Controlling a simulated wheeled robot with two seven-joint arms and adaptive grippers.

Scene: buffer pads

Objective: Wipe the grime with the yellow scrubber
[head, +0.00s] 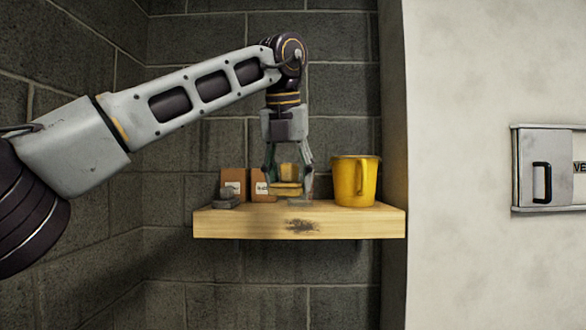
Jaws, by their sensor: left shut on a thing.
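My left gripper (287,183) points straight down over the wooden shelf (350,225). It is shut on the yellow scrubber (287,187), which it holds at or just above the shelf top; I cannot tell if it touches. A dark grime patch (302,226) shows on the front edge of the shelf, below and slightly right of the scrubber. A fainter greyish mark (302,200) shows on the shelf near the front, just right of the scrubber. My right gripper is not in view.
A yellow mug (355,182) stands on the shelf right of my gripper. A dark grey object (228,199) lies at the left end. Two brown boxes with labels stand behind, one of them (233,180) at left. A white wall with a metal panel (545,168) is at right.

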